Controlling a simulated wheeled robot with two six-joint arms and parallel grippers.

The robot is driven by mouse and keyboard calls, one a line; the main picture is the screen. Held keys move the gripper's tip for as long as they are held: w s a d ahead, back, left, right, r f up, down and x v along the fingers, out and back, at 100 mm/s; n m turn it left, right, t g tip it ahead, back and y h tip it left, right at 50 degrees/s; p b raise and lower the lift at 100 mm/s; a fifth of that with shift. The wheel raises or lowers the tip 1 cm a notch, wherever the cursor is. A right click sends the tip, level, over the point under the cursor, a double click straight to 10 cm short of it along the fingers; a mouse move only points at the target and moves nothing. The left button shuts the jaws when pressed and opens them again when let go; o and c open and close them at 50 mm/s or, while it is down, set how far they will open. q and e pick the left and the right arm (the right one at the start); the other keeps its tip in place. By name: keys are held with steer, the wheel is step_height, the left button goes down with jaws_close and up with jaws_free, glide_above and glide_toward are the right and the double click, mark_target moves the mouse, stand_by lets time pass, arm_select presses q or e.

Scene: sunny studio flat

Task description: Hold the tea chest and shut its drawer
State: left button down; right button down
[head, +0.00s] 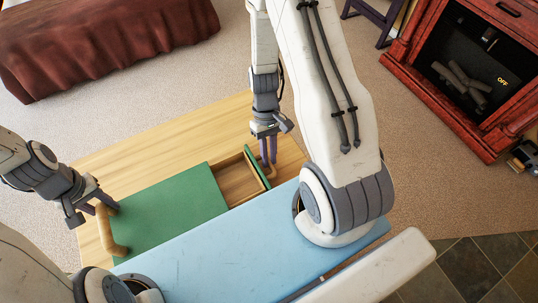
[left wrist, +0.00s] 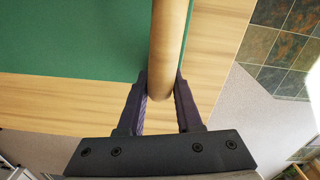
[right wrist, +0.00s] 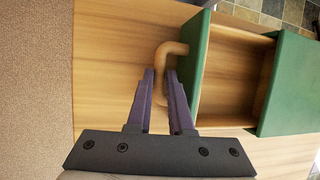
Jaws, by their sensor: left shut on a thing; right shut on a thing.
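The tea chest (head: 180,205) is a green box on the wooden table, with a tan bar handle (head: 108,234) on its left end. My left gripper (head: 104,205) is shut on that handle, which runs between its fingers in the left wrist view (left wrist: 168,45). The drawer (head: 238,182) stands partly out of the chest's right end; its wooden inside looks empty. Its green front (head: 257,167) carries a curved tan handle (right wrist: 172,52). My right gripper (right wrist: 162,78) is shut on this handle. My own body hides the chest's near side in the head view.
The wooden table (head: 140,150) is bare behind the chest and to the right of the drawer front. A bed or couch with a brown cover (head: 100,40) and a red fireplace (head: 470,75) stand apart from the table. Carpet (head: 420,180) surrounds it.

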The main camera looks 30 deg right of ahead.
glide_above(237, 188)
steer(key=w, duration=0.2)
steer(key=shift+d, duration=0.4)
steer(key=shift+w, duration=0.1)
steer(key=c, duration=1.1)
jaws_free()
steer(key=v, duration=1.2)
